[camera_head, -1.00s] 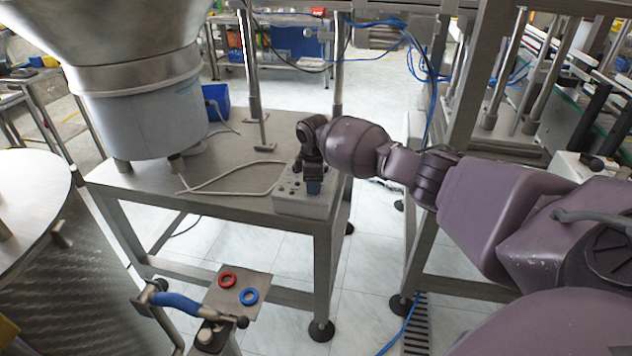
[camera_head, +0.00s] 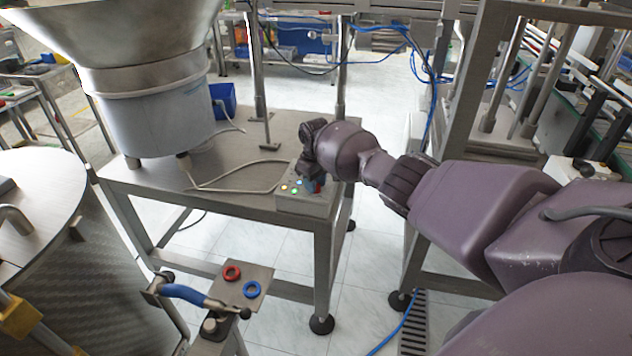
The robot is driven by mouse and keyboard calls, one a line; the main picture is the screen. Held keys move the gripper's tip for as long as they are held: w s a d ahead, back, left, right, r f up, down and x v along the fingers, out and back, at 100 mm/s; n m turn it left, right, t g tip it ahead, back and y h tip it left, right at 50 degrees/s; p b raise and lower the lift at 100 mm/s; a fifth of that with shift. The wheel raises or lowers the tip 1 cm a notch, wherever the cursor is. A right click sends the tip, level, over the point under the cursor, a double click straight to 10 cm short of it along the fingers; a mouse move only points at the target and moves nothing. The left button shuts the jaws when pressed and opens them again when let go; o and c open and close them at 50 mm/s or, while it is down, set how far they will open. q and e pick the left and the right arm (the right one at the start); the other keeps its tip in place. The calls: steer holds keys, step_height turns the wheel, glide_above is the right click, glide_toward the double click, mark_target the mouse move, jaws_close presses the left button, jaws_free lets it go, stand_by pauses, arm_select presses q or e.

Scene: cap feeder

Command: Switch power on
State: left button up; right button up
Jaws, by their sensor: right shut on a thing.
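A small grey control box (camera_head: 300,203) sits on the near right corner of the steel table. Small lights on its top face glow yellow, green and blue. My right gripper (camera_head: 313,182) reaches in from the right and points down at the right part of the box. It is shut on a switch knob (camera_head: 319,186) there, of which a bit of red shows. The fingers and wrist hide most of the knob. My left gripper is not in view.
A large metal feeder bowl (camera_head: 150,100) stands on the steel table (camera_head: 235,190), with a pale cable running to the box. A stand with a red ring (camera_head: 232,273) and a blue ring (camera_head: 252,289) is in front. A metal frame stands to the right.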

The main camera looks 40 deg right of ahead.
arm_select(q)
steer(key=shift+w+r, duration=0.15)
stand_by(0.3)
arm_select(e)
steer(key=o, duration=0.9)
steer(key=shift+r, duration=0.1)
steer(key=shift+r, duration=0.2)
step_height(320, 180, up, 4)
steer(key=shift+w+r+p, duration=0.1)
steer(key=shift+p, duration=0.65)
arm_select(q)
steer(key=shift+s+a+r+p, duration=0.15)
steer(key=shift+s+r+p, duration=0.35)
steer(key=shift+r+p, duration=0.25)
arm_select(e)
step_height(320, 180, up, 6)
steer(key=shift+r, duration=0.1)
